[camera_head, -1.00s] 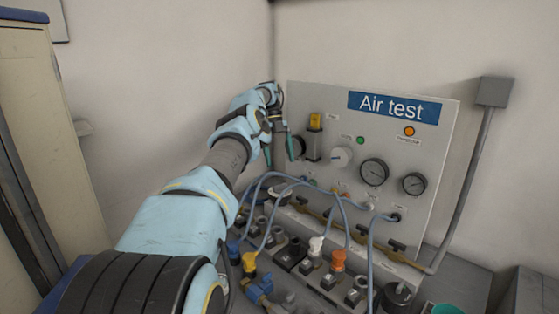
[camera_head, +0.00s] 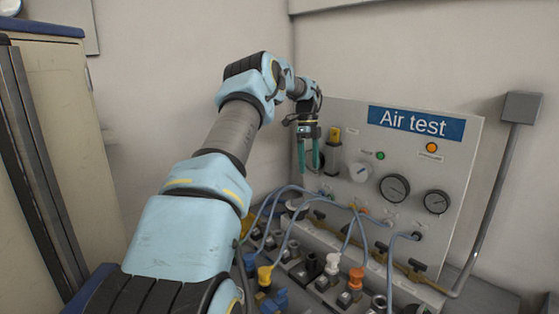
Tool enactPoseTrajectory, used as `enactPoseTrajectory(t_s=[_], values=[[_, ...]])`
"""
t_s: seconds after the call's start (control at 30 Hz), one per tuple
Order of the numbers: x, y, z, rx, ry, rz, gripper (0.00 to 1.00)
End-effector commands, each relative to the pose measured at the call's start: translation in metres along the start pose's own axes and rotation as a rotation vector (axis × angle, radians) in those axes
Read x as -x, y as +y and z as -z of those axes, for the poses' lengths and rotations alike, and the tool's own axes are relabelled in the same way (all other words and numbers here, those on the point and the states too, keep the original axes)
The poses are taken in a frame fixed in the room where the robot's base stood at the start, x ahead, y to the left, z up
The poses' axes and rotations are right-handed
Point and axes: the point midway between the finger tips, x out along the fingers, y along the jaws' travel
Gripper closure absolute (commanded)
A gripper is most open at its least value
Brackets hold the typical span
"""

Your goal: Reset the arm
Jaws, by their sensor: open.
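My arm reaches up from the bottom left, bends at a raised joint and ends in my gripper (camera_head: 309,168). The gripper hangs with its two green fingers pointing down, apart from each other and with nothing between them. It is in front of the left part of the grey Air test panel (camera_head: 340,112), left of the yellow-topped fitting (camera_head: 334,137). Part of the panel's left side is hidden behind the gripper.
Blue hoses (camera_head: 268,215) loop over fittings below the gripper. A beige cabinet (camera_head: 60,110) stands at the left. A grey conduit (camera_head: 487,210) runs down at the right.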

Motion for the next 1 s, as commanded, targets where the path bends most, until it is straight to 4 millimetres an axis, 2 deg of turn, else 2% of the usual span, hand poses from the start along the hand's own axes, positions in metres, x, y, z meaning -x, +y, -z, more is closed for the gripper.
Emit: enactPoseTrajectory(t_s=[0.17, 0.37, 0.67, 0.9, 1.0], values=[[0.0, 0.035, 0.012, 0.292, -0.054, 0.041, 0.05], [-0.009, 0.088, 0.019, 0.654, -0.081, 0.109, 0.05], [-0.036, 0.197, 0.026, 1.246, -0.056, 0.231, 0.05], [-0.068, 0.295, 0.04, 1.733, 0.029, 0.332, 0.05], [-0.081, 0.328, 0.047, 1.891, 0.07, 0.362, 0.05]])
